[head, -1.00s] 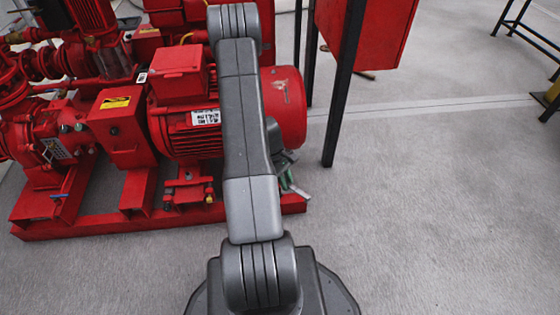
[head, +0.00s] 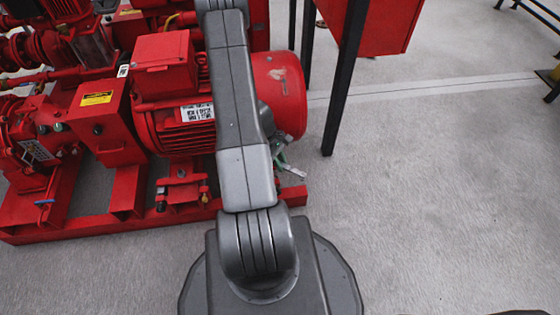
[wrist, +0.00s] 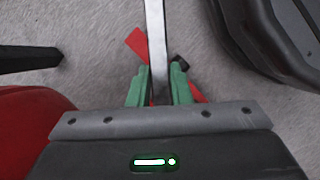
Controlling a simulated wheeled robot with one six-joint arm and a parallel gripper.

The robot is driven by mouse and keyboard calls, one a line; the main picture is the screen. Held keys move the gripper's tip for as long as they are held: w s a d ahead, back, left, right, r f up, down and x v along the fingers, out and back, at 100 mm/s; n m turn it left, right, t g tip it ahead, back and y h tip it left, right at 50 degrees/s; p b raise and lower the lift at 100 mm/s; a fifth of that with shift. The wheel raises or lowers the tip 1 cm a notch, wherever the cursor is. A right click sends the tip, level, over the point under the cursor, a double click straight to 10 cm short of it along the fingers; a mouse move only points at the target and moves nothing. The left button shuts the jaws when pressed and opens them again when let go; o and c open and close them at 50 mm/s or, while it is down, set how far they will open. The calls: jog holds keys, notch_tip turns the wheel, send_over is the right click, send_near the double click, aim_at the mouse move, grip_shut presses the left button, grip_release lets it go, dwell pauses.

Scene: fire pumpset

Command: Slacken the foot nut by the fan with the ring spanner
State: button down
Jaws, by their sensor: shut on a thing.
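My gripper (wrist: 159,88) has green fingers and is shut on a bright flat steel bar, the ring spanner (wrist: 156,40). The spanner runs up out of the wrist view, so its ring end is not seen there. In the head view my gripper (head: 281,160) shows just right of my arm, by the motor's fan end (head: 280,92), with a short pale piece of the spanner (head: 292,171) sticking out. The red motor (head: 170,130) stands on a red base frame (head: 120,226). I cannot make out the foot nut by the fan; my arm covers that area.
A black post (head: 345,85) under a red cabinet (head: 383,25) stands right of the motor. It is probably the dark bar (wrist: 28,58) in the wrist view. The motor's red side (wrist: 30,135) is close at lower left there. Grey floor (head: 450,190) is clear to the right.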

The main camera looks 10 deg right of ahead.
notch_tip(320, 180, down, 5)
jog(key=b, duration=0.4)
jog(key=shift+b, duration=0.4)
jog(key=shift+f+b, duration=1.2)
jog(key=shift+f, duration=0.15)
jog(key=shift+s+a+m, duration=0.2)
jog(key=shift+s+m, duration=0.1)
jog(key=shift+s, duration=0.05)
dwell(0.7)
jog(key=shift+r, duration=0.15)
jog(key=shift+r+p, duration=1.9)
jog(key=shift+r, duration=0.6)
jog(key=shift+f, duration=0.1)
